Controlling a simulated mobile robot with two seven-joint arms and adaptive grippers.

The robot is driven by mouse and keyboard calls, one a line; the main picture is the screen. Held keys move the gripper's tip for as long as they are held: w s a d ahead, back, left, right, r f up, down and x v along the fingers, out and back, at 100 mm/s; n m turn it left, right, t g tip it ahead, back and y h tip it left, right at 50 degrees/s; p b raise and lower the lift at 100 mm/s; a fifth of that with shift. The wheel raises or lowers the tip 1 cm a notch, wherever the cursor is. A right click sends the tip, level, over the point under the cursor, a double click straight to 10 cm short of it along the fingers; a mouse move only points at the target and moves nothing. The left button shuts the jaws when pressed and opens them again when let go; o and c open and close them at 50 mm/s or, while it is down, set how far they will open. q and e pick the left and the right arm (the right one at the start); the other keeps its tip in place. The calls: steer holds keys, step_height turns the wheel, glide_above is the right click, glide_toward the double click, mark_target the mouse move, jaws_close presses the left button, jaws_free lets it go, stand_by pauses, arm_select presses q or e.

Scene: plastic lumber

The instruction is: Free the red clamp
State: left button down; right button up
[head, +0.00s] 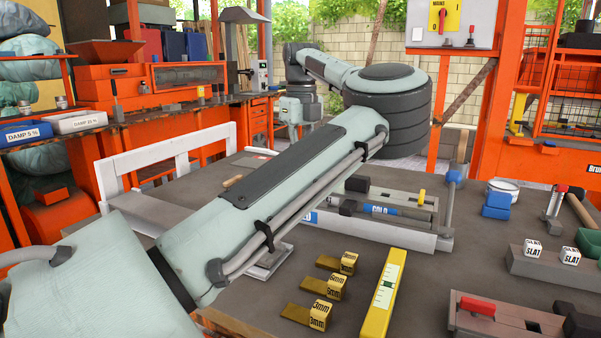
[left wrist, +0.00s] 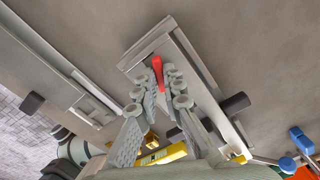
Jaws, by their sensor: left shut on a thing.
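A red clamp handle (left wrist: 157,70) stands out in the left wrist view, over a long grey fixture (left wrist: 195,75). My left gripper (left wrist: 161,82) has its grey fingers on both sides of the red handle and is shut on it. How much of the clamp lies below the fingers is hidden. My right gripper is in neither view.
Brass blocks (head: 337,287) and a yellow level (head: 382,293) lie at the bench front. A grey rail with a blue "COLD" tool (head: 380,210) is beyond. Blue blocks (head: 496,204), a white tub (head: 504,188) and a red-handled block (head: 478,306) are at the right.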

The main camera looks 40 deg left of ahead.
arm_select(q)
steer(key=shift+n, duration=0.8)
steer(key=n, duration=0.3)
steer(key=shift+n, duration=0.4)
steer(key=c, duration=1.5)
jaws_free()
steer(key=shift+r, duration=3.55)
steer(key=shift+s+f, duration=0.1)
